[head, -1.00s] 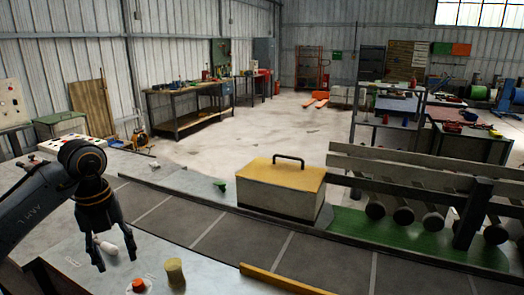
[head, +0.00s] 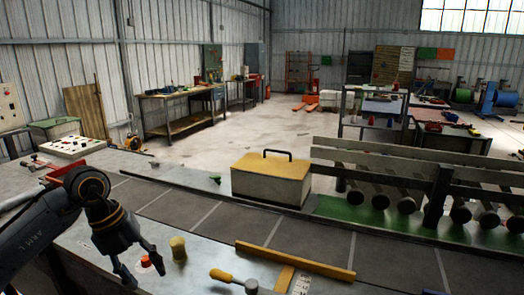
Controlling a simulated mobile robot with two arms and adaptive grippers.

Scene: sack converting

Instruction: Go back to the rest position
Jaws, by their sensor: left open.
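My left gripper (head: 140,275) is in the lower left of the head view, pointing down over the near metal worktop. I cannot tell how high the fingertips are above the surface. My right gripper is not in the view.
A conveyor belt (head: 170,208) runs past the worktop. A yellow-lidded box (head: 271,178) stands beyond it. A yellow-handled tool (head: 232,281) and a yellow bar (head: 295,260) lie nearer. A control panel (head: 72,146) sits at left. Open floor (head: 250,125) lies behind.

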